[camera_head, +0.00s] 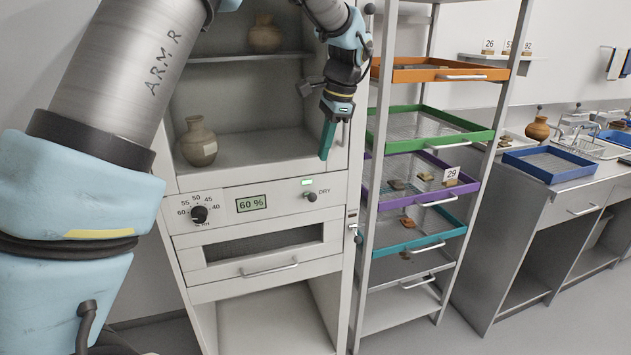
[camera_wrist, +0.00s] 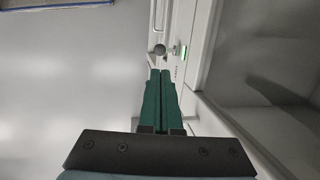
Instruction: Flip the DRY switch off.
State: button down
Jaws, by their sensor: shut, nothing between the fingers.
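The DRY switch (camera_head: 311,196) is a small dark knob on a short lever, at the right of the cabinet's control panel (camera_head: 285,199). A lit green indicator (camera_head: 307,182) sits just above it. In the wrist view the switch (camera_wrist: 159,49) shows as a round knob just beyond the fingertips, beside the glowing green indicator (camera_wrist: 184,52). My gripper (camera_head: 326,157) points down in front of the cabinet, above and to the right of the switch. Its green fingers (camera_wrist: 160,72) are shut and empty. I cannot tell any contact with the switch.
The panel also has a dial (camera_head: 199,214) and a display reading 60 % (camera_head: 251,203). Clay jars (camera_head: 198,142) stand on the cabinet shelves. A rack with coloured trays (camera_head: 432,131) stands close on the right. A drawer handle (camera_head: 268,270) juts out below the panel.

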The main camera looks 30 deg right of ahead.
aim_at(314, 195)
jog(key=p+x, duration=0.3)
jog(key=x, duration=0.7)
jog(key=shift+s+f+t+b, duration=0.2)
jog(key=shift+t+b, duration=0.1)
jog(key=shift+b, duration=0.55)
jog(key=shift+s+f+b, duration=0.1)
jog(key=shift+f+b, duration=0.05)
jog(key=shift+b, duration=0.35)
jog(key=t+b, duration=0.1)
jog(key=b, duration=0.3)
jog(key=s+f+t+b, duration=0.1)
jog(key=t+b, duration=0.1)
jog(key=b, duration=0.3)
jog(key=f+t+b, duration=0.1)
jog(key=t+b, duration=0.1)
jog(key=b, duration=0.2)
jog(key=shift+s+a+f, duration=0.15)
jog(key=shift+s+f, duration=0.05)
jog(key=shift+s, duration=0.2)
jog(key=shift+r, duration=0.2)
